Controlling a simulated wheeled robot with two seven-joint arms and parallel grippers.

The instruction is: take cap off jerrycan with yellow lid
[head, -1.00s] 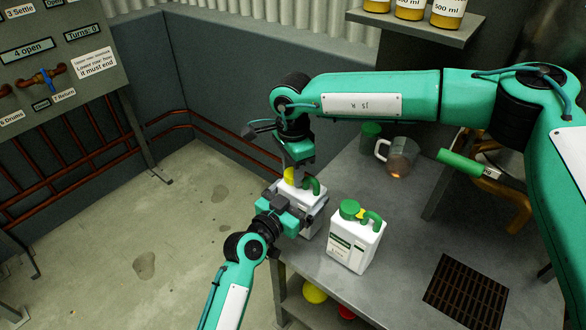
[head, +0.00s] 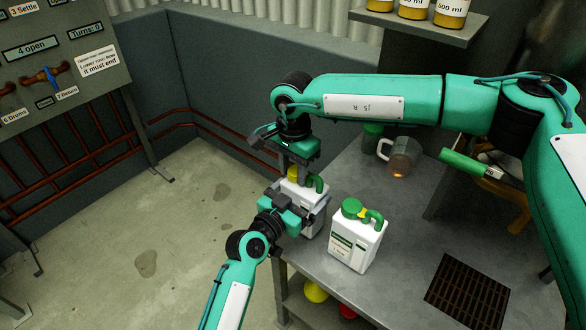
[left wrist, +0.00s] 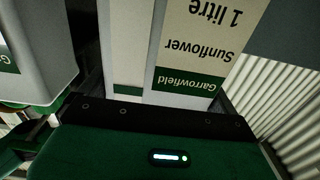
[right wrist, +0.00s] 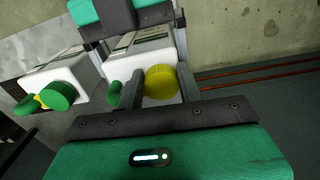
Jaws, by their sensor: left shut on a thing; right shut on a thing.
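The white jerrycan (head: 313,222) with the yellow cap (head: 293,173) stands upright at the table's left edge. My left gripper (head: 304,208) is shut on its body from the front left. In the left wrist view its label (left wrist: 195,45) reads Garrowfield Sunflower 1 litre, upside down. My right gripper (head: 298,168) comes from above and is shut on the yellow cap. In the right wrist view the cap (right wrist: 162,82) sits between the two fingers, with the green handle (right wrist: 114,94) beside it. I cannot tell whether the cap is loose on the neck.
A second white jerrycan (head: 352,246) with a green cap stands close on the right. A glass mug (head: 401,157) and a green-lidded jar (head: 372,135) are behind. A dark grate (head: 466,291) lies front right. Yellow and red things (head: 316,291) show below the tabletop.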

